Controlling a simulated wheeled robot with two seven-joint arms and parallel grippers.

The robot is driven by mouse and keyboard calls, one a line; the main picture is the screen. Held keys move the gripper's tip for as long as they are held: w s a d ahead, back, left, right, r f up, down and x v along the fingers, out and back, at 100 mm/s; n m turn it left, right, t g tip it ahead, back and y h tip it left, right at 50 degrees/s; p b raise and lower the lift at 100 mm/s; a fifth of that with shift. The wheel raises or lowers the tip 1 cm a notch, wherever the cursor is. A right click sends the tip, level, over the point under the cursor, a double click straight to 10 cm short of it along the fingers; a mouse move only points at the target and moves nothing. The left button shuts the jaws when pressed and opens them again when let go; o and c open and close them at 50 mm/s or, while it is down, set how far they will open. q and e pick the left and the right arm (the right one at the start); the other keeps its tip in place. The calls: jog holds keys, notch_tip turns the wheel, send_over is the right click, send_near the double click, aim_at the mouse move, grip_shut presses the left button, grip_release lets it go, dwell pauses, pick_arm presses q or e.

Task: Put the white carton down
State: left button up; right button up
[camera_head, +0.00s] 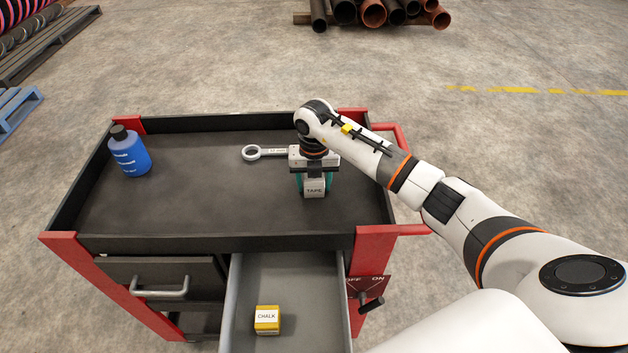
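The white carton (314,188), marked TAPE, is upright over the right part of the black cart top (200,205). My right gripper (314,183) points down from above, with its teal fingers on both sides of the carton, and appears shut on it. I cannot tell whether the carton's underside touches the cart top or is slightly above it. My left gripper is not in view.
A grey ring wrench (264,152) lies behind the gripper. A blue bottle (130,153) stands at the far left corner. The open drawer (290,290) holds a yellow chalk box (267,319). The cart top's left and middle are clear.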

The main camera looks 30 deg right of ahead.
jog(key=shift+o, duration=1)
jog(key=shift+r, duration=0.25)
notch_tip(320, 180, up, 10)
jog(key=shift+r+b, duration=0.25)
jog(key=shift+b, duration=1)
jog(key=shift+r, duration=0.65)
